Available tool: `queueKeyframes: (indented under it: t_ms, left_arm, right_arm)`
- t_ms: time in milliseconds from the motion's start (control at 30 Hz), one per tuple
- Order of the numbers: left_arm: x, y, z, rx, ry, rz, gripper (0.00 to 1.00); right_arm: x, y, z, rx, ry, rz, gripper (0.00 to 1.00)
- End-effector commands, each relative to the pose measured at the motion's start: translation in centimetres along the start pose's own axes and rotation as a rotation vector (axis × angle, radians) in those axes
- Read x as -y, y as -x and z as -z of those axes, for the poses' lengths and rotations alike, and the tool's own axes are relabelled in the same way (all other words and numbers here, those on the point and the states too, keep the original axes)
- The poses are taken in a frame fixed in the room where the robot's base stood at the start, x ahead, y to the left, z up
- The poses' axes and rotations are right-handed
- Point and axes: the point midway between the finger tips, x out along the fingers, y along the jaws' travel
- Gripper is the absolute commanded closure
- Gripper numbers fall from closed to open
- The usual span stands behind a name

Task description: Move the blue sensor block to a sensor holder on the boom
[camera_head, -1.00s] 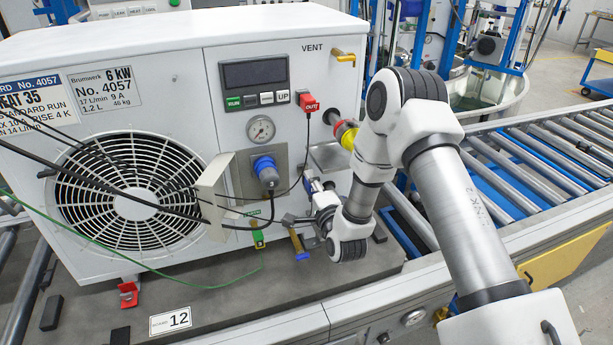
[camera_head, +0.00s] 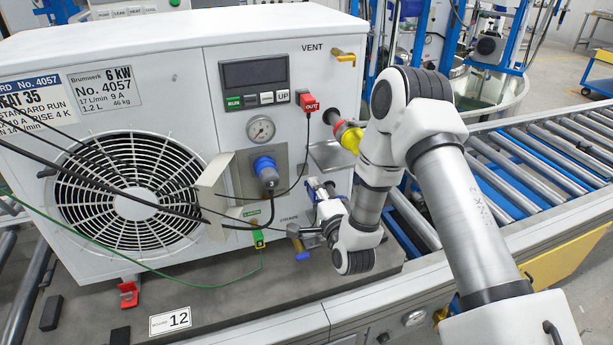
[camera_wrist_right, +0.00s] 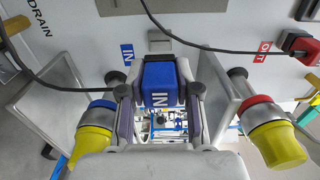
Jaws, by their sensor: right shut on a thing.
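The blue sensor block (camera_wrist_right: 160,84), marked IN, shows upside down in the right wrist view. It sits between the two fingers of my right gripper (camera_wrist_right: 159,110), which is shut on it. In the head view my right gripper (camera_head: 310,234) is low in front of the white unit's right part, near the drain. I cannot make out the boom's sensor holders. My left gripper is out of view.
A yellow and red coupling (camera_head: 347,136) juts from the unit beside my arm. A yellow and blue coupling (camera_wrist_right: 92,135) is left of the gripper in the wrist view. Black cables cross the fan grille (camera_head: 130,190). Rollers (camera_head: 560,160) run at the right.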

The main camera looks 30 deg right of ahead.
Motion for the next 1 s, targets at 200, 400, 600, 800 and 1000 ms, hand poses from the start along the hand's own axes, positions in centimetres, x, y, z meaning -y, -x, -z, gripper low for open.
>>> queueKeyframes:
  t_ms: [200, 400, 600, 800, 1000]
  left_arm:
    - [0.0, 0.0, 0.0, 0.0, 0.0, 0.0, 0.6]
    - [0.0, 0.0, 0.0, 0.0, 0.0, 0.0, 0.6]
    - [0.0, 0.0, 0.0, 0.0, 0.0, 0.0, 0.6]
    - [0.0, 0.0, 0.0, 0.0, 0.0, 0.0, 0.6]
    - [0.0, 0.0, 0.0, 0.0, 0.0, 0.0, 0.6]
  right_arm:
    - [-0.4, 0.0, -1.2, 0.016, 0.007, -0.002, 1.0]
    - [-3.1, 0.7, -8.7, 0.111, 0.028, -0.004, 1.0]
    - [-6.2, 3.1, -16.2, 0.211, 0.012, -0.001, 1.0]
    - [-7.1, 4.2, -18.3, 0.237, -0.001, 0.0, 1.0]
    - [-7.1, 4.1, -18.2, 0.236, -0.001, 0.0, 1.0]
